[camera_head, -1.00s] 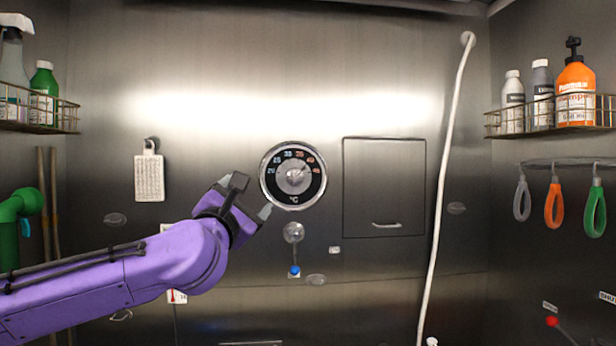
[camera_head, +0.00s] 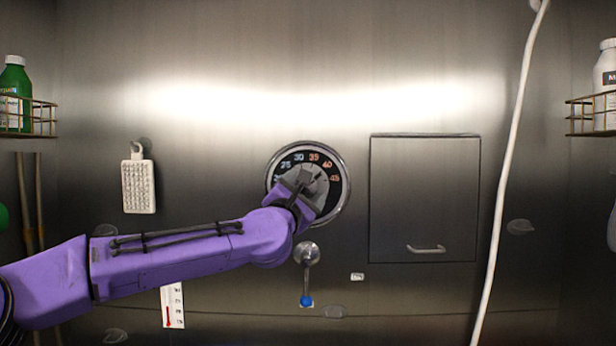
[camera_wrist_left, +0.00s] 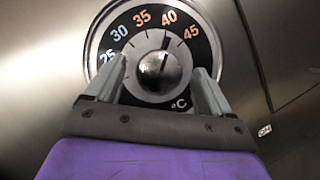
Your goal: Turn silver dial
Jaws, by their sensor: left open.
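The silver dial (camera_wrist_left: 160,72) is a round knob in the middle of a black temperature scale (camera_wrist_left: 117,33) with a chrome rim and numbers from 25 to 45. In the left wrist view its pointer mark stands close to the 40. My left gripper (camera_wrist_left: 159,80) is open, with one finger to each side of the dial. I cannot tell whether the fingers touch it. In the head view the gripper (camera_head: 306,182) covers the lower left part of the scale, and the dial (camera_head: 320,186) is partly hidden behind it. My right gripper is not in view.
A lever with a blue tip (camera_head: 307,300) hangs just below the dial. A square hatch (camera_head: 424,195) with a handle is to the right, and a white hose (camera_head: 510,150) runs beyond it. A white brush (camera_head: 138,185) hangs at left. A thermometer strip (camera_head: 173,307) is below my arm.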

